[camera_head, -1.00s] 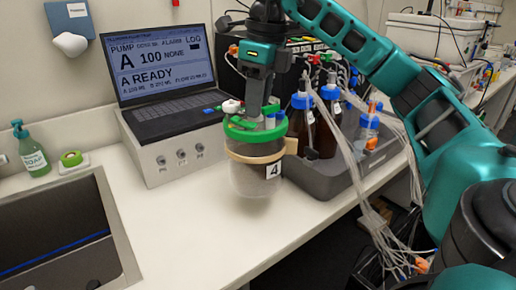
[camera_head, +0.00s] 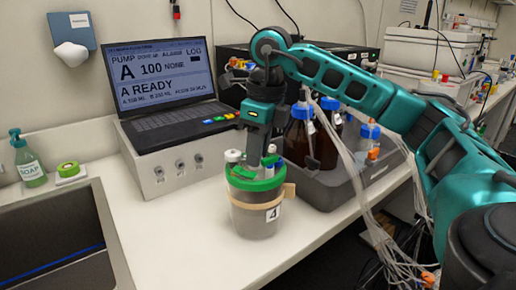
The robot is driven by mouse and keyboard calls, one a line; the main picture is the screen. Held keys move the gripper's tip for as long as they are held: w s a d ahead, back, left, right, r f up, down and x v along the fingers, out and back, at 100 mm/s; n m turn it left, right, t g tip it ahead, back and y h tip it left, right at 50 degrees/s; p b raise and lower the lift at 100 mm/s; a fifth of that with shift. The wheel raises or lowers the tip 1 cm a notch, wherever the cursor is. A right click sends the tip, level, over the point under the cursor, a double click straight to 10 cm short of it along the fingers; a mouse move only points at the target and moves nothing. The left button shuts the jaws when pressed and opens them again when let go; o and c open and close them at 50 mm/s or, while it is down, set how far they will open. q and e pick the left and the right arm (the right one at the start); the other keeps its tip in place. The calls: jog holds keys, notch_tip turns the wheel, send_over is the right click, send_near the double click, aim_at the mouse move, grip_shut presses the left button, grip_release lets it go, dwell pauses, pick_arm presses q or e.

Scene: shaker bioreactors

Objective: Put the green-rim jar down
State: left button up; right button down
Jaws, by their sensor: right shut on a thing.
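The green-rim jar (camera_head: 254,217) is a clear, greyish vessel with a green rim, a tan band and a label reading 4. It is upright over the white bench, in front of the grey box that carries the laptop. Its base looks at or very near the bench top; I cannot tell whether it touches. My right gripper (camera_head: 256,160) comes down from above and is shut on the jar's top fittings. The fingertips are partly hidden among the caps and the rim. My left gripper is not in view.
The laptop (camera_head: 160,85) sits on the grey box (camera_head: 165,172) behind left. A dark tray (camera_head: 345,190) with blue-capped bottles (camera_head: 300,135) stands close on the right, with hanging tubes. A sink (camera_head: 50,240) is at left. Bare bench (camera_head: 180,240) lies in front and left of the jar.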

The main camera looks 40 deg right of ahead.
jog(key=c, duration=0.9)
grip_release()
jog(key=shift+f, duration=0.1)
jog(key=r, duration=0.4)
jog(key=r+p, duration=0.1)
jog(key=r, duration=0.1)
jog(key=shift+s+d+r, duration=0.1)
jog(key=shift+s+r, duration=0.15)
jog(key=shift+s, duration=0.05)
jog(key=r+p, duration=0.1)
jog(key=r, duration=0.1)
jog(key=r+p, duration=0.2)
jog(key=r, duration=0.1)
jog(key=shift+s+d+r, duration=0.15)
jog(key=shift+s+r, duration=0.2)
jog(key=shift+s, duration=0.05)
